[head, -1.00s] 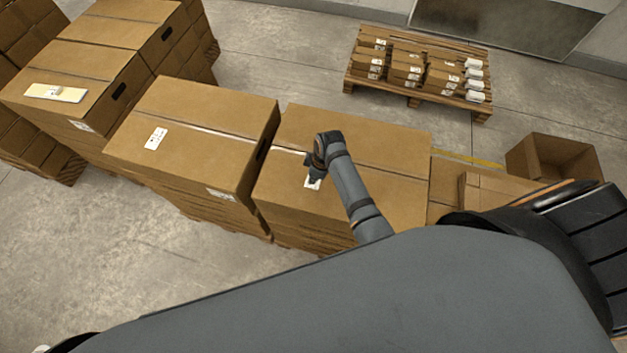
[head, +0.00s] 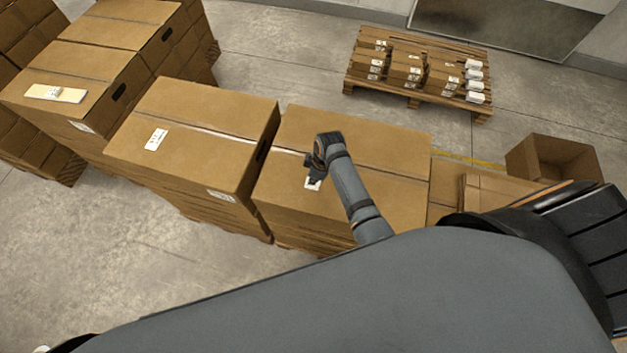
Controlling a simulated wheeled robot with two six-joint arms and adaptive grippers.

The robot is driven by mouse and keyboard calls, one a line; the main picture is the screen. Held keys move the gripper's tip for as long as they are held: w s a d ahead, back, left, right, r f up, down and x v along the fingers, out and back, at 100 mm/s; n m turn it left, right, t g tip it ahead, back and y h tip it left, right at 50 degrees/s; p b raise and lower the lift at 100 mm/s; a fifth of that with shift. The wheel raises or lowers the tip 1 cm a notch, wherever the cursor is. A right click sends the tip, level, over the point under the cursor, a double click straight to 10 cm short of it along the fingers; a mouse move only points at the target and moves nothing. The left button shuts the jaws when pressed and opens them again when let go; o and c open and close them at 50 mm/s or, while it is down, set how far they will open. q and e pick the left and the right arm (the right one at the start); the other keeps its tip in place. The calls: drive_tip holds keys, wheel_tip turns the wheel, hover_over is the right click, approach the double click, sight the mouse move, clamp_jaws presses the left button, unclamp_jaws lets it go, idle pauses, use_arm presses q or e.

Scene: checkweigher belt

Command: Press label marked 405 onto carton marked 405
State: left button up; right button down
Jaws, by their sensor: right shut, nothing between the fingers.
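A closed brown carton (head: 390,140) stands right of centre, with a small white label (head: 313,186) on its top near the left edge. My right gripper (head: 313,179) is shut at this label and covers part of it; whether it touches cannot be told. The middle carton (head: 215,115) has a white label (head: 156,139) flat on its top and another label (head: 221,196) on its front side. The print on all labels is too small to read, so I cannot tell which is marked 405. My left gripper is not in view.
A left carton stack (head: 95,65) carries a pale flat strip (head: 56,94) on top. An open empty carton (head: 552,160) stands at the right. A wooden pallet (head: 415,97) at the back holds several small boxes. Bare floor (head: 280,60) lies between.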

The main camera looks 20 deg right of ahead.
drive_tip(key=shift+f+b, duration=0.5)
drive_tip(key=shift+f, duration=0.4)
idle(0.8)
wheel_tip(320, 180, up, 3)
drive_tip(key=p, duration=0.3)
drive_tip(key=shift+r+b, duration=0.15)
drive_tip(key=shift+b, duration=0.15)
drive_tip(key=shift+r, duration=1.9)
